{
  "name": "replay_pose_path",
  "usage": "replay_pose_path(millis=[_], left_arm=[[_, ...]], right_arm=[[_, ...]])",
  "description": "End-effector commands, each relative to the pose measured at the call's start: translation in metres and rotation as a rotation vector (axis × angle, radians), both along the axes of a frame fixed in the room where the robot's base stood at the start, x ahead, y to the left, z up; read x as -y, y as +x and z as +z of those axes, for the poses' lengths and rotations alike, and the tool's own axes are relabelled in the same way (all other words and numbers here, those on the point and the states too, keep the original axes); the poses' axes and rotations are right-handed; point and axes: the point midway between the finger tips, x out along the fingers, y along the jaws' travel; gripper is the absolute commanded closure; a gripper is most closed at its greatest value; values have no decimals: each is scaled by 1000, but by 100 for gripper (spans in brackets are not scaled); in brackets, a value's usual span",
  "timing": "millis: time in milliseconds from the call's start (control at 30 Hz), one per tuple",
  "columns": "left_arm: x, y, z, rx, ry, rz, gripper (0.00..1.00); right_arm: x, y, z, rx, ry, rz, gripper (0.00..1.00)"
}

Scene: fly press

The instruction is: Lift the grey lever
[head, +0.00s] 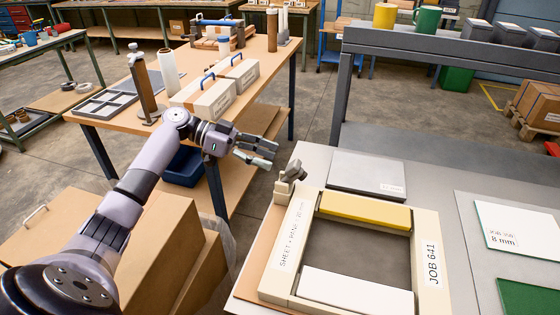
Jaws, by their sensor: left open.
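A small grey-beige piece that looks like the lever (289,180) stands up at the back left corner of a cream frame (428,262) on the grey table. Its lower part meets the frame's corner; I cannot tell how it is hinged. My left gripper (268,152) is open and empty, its fingers pointing right. In the picture it is just up and left of the lever, apart from it, beyond the table's left edge. My right gripper is out of view.
The frame, marked JOB 641, holds a yellow bar (365,210) and a white bar (355,292). A grey plate (367,175) lies behind it. A white 8 mm card (515,229) and green sheet (530,297) lie right. A wooden bench (262,70) stands behind my left arm.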

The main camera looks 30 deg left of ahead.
Motion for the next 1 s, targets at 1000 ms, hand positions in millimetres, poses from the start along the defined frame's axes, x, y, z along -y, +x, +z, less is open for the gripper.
replay_pose_path(millis=[1000], left_arm=[[-60, -23, 20, -1, 0, 0, 46]], right_arm=[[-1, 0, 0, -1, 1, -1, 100]])
